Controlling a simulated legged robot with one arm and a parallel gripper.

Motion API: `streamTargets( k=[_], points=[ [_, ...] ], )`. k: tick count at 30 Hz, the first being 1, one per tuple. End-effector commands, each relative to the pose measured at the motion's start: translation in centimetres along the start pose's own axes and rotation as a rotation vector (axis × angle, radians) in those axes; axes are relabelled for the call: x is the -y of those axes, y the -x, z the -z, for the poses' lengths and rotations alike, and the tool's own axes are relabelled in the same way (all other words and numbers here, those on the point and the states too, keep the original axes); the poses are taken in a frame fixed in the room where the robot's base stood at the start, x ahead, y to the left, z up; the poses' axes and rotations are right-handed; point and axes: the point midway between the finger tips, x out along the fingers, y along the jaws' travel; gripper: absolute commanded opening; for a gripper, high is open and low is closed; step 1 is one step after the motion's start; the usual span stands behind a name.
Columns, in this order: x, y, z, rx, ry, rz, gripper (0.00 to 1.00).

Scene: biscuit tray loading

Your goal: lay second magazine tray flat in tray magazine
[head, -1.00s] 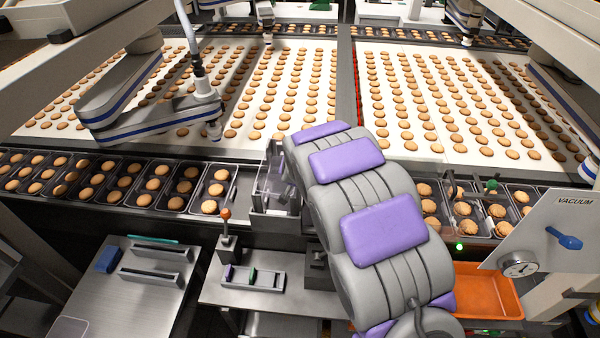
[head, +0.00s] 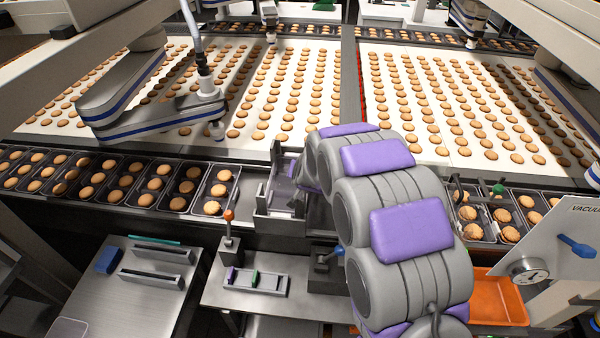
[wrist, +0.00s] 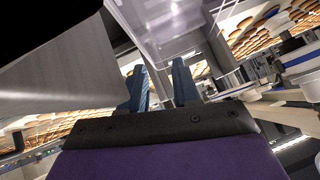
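The tray magazine (head: 280,208) is a grey metal holder with upright walls at the conveyor's front edge, left of my arm. In the wrist view a clear plastic tray (wrist: 165,25) shows beyond my fingertips, tilted in the picture. My gripper (wrist: 160,80) has two dark blue fingers standing apart with nothing visible between them. The tray looks clear of the grip, though its contact with the right fingertip cannot be told. In the head view my forearm hides the gripper at the magazine's right side. Whether the tray lies flat is not visible.
Filled biscuit trays (head: 175,203) line the conveyor left of the magazine. A small lever with an orange knob (head: 229,215) stands in front. An orange bin (head: 497,300) and the vacuum panel (head: 560,235) are at the right. A pick arm (head: 150,120) hangs over the belt.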

Motion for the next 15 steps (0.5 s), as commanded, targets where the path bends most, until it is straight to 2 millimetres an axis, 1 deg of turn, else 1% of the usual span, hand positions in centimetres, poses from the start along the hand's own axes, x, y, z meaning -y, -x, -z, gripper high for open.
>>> streamTargets(
  k=[2,15],
  points=[
    [0.1,1.0,0.2,-0.003,-0.001,0.002,0.32],
    [0.3,7.7,0.0,0.0,0.003,-0.004,0.32]
  ],
)
